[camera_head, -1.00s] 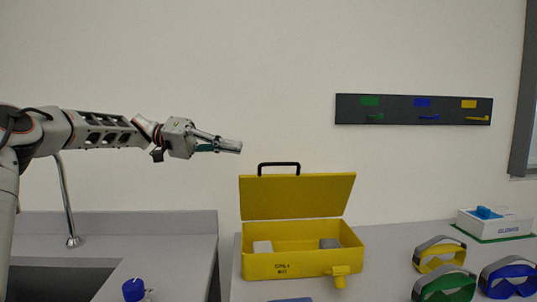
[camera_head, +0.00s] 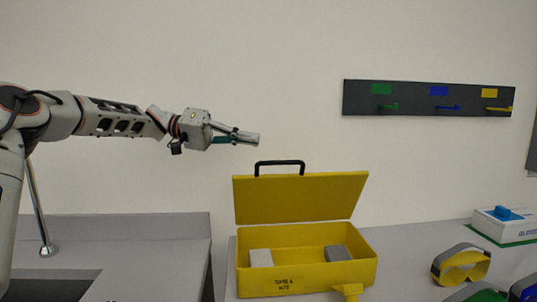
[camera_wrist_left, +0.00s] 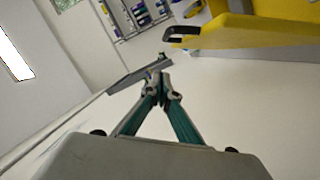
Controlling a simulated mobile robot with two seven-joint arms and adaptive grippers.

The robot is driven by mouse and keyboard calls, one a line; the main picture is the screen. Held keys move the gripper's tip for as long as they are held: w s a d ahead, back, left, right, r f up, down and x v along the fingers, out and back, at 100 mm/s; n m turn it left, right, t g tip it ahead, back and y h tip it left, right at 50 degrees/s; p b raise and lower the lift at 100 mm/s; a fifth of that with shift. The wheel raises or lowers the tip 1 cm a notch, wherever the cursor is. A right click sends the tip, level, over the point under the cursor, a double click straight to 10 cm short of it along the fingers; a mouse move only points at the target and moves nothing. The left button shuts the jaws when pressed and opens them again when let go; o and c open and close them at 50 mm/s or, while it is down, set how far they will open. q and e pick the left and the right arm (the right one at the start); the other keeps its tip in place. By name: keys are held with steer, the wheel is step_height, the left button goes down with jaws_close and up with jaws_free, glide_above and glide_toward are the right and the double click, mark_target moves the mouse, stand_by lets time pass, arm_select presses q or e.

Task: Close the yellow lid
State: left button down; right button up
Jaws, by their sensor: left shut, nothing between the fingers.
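The yellow lid (camera_head: 300,198) stands upright, open, at the back of the yellow box (camera_head: 310,278) on the counter. A black handle (camera_head: 280,167) sits on the lid's top edge. The box holds a white block (camera_head: 261,258) and a grey block (camera_head: 337,253). My left gripper (camera_head: 257,140) is shut and empty, above and slightly left of the handle, apart from it. In the left wrist view the gripper (camera_wrist_left: 162,70) points past the lid (camera_wrist_left: 250,32), whose handle (camera_wrist_left: 182,34) shows at upper right. My right gripper is not in view.
A dark rack (camera_head: 428,98) with coloured hooks is on the wall. Goggles (camera_head: 461,264) and a white box (camera_head: 505,225) are on the counter at right. A sink (camera_head: 50,284) with a tap (camera_head: 40,215) is at left.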

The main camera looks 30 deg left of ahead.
arm_select(q)
glide_above(268, 175)
steer(key=w+a, duration=0.1)
steer(key=w, duration=0.2)
steer(key=shift+s+d+f+p, duration=0.2)
steer(key=shift+s+f+p, duration=0.3)
steer(key=shift+s+f, duration=0.65)
steer(key=shift+s+d+f, duration=0.1)
steer(key=shift+d+f, duration=0.05)
steer(key=shift+f, duration=0.05)
steer(key=shift+d+f, duration=0.2)
steer(key=shift+f, duration=0.05)
steer(key=shift+s, duration=0.2)
